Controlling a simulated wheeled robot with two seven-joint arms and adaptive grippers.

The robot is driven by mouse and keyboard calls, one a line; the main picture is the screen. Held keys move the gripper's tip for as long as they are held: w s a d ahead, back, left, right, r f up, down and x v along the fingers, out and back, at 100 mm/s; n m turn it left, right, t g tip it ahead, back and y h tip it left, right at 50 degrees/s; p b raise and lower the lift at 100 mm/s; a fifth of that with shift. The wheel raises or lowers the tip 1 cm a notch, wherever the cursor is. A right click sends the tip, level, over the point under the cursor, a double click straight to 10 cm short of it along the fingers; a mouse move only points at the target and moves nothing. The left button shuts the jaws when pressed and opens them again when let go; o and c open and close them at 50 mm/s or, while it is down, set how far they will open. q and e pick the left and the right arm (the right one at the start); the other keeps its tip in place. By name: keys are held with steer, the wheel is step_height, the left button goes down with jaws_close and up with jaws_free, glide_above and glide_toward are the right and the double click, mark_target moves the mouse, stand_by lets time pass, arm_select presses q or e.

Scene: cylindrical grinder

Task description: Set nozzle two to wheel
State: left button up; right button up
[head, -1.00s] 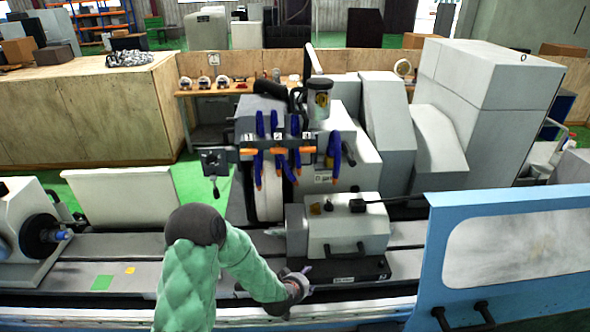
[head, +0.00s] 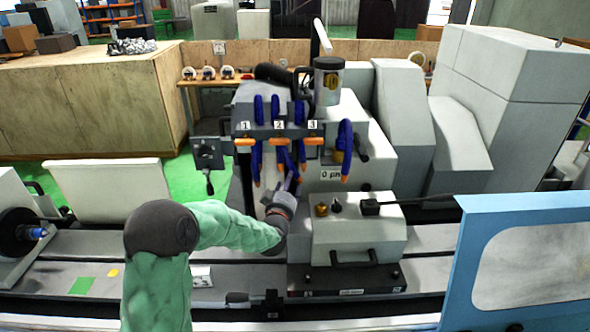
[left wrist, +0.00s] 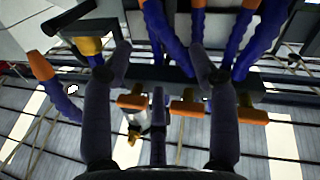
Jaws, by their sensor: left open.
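Three blue segmented coolant hoses with orange tips hang from a dark bar (head: 277,131) marked 1, 2 and 3. The middle one, nozzle two (head: 283,155), hangs below its orange valve handle (head: 279,142). The pale grinding wheel (head: 268,180) stands behind and below the hoses, partly hidden by my arm. My left gripper (head: 294,181) is open just below the middle hoses. In the left wrist view its two dark fingers (left wrist: 160,68) are spread, with blue hoses and orange handles (left wrist: 188,107) beyond them. Contact cannot be told. My right gripper is out of view.
A grey tailstock block (head: 357,232) sits right of my gripper. A control box with a lever (head: 207,155) is to the left. A blue guard door (head: 520,260) stands at the lower right.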

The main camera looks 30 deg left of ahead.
mark_target(294, 170)
arm_select(q)
steer(key=p+x, duration=0.1)
steer(key=x, duration=0.9)
steer(key=shift+s+f, duration=0.1)
steer(key=shift+f, duration=0.1)
jaws_close()
